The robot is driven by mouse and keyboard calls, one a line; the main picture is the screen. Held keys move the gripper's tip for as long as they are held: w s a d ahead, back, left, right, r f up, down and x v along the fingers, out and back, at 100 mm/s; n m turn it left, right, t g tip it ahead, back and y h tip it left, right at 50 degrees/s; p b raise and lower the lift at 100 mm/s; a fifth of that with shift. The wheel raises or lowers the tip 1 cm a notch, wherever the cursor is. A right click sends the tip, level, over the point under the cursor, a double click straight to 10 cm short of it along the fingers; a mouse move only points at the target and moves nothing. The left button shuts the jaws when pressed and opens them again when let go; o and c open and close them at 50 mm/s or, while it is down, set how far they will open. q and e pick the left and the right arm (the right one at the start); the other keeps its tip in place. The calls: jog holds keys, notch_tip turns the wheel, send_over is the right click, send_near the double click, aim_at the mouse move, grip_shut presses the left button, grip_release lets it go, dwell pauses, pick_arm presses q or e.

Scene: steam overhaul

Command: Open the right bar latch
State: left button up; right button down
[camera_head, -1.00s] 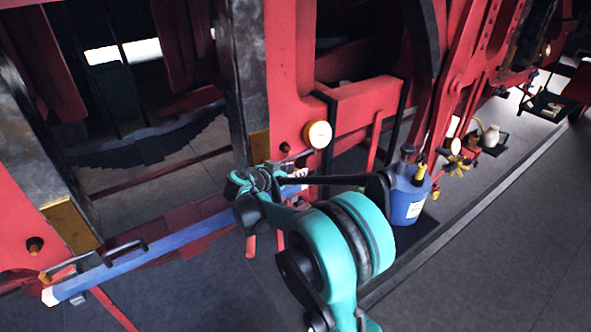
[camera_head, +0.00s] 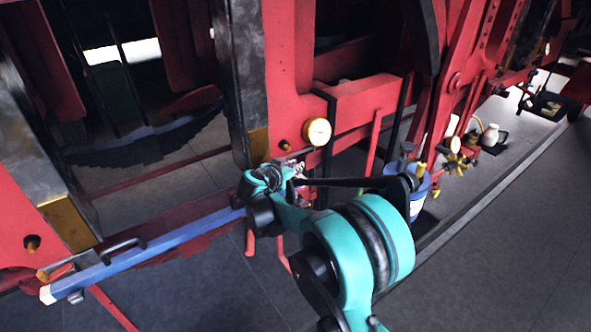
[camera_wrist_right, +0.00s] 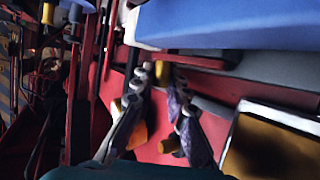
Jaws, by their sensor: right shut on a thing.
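The blue bar (camera_head: 170,245) runs across the red frame, and its right end passes behind my right arm. In the right wrist view the bar (camera_wrist_right: 230,25) fills the upper right. My right gripper (camera_head: 290,172) is at the bar's right end, mostly hidden behind my teal wrist. In the wrist view its two fingers (camera_wrist_right: 162,78) point up, close to a red-brown rod of the right bar latch (camera_wrist_right: 200,61) just below the bar. The gripper is shut on the latch; the exact contact is hard to see. My left gripper is not in view.
A latch with a black handle (camera_head: 125,247) sits at the bar's left end. A round gauge (camera_head: 317,131) is on the red frame near my wrist. A blue container (camera_head: 421,190) stands partly behind my arm. The grey floor (camera_head: 490,260) at right is clear.

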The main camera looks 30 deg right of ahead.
jog(key=shift+w+t, duration=0.1)
jog(key=shift+t, duration=0.2)
jog(key=c, duration=1.5)
grip_release()
jog(key=shift+c, duration=0.2)
